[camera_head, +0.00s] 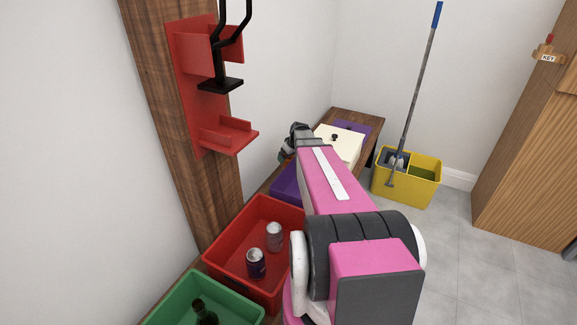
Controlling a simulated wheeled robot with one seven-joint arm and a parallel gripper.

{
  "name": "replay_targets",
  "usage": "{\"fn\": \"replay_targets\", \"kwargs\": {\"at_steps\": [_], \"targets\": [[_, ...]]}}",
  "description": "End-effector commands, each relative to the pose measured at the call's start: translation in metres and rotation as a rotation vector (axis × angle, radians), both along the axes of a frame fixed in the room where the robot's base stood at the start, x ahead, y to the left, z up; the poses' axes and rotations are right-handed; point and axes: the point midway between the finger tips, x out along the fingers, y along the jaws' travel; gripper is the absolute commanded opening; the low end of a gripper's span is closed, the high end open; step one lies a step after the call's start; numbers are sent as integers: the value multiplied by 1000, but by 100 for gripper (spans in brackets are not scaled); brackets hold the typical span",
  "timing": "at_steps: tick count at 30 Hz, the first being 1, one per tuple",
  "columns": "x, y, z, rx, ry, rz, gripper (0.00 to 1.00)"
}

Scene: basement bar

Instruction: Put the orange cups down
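No orange cups can be made out in the head view. My pink and grey arm reaches forward from the lower right toward the back of the low wooden bench. My gripper (287,151) shows only as a small dark shape at the arm's far end, close to the white wall and left of a cream box (343,145). Its fingers are mostly hidden, so I cannot tell whether it is open or holds anything.
A red bin (226,245) with two cans, a green bin (168,302) with a dark bottle and a purple bin (284,185) line the wall. A red wall-mounted crusher (191,113) overhangs them. A yellow mop bucket (419,190) stands right; grey floor (480,275) is clear.

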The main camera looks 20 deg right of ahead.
Motion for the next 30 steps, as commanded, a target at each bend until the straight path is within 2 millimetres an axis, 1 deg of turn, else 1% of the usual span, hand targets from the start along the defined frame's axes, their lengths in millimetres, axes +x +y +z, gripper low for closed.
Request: {"fn": "replay_targets", "kwargs": {"at_steps": [1, 3, 9, 11, 12, 14, 15, 16, 17, 25, 30], "targets": [[3, 1, -7, 0, 0, 0, 95], [4, 1, -10, 0, 0, 0, 95], [4, 1, -10, 0, -1, 0, 95], [4, 1, -9, 0, -1, 0, 75], [4, 1, -9, 0, 0, 0, 62], [4, 1, -9, 0, 0, 0, 43], [4, 1, -9, 0, 0, 0, 30], [4, 1, -9, 0, 0, 0, 29], [4, 1, -9, 0, -1, 0, 24], [4, 1, -8, 0, -1, 0, 24], [3, 1, 2, 0, -1, 0, 24]]}}
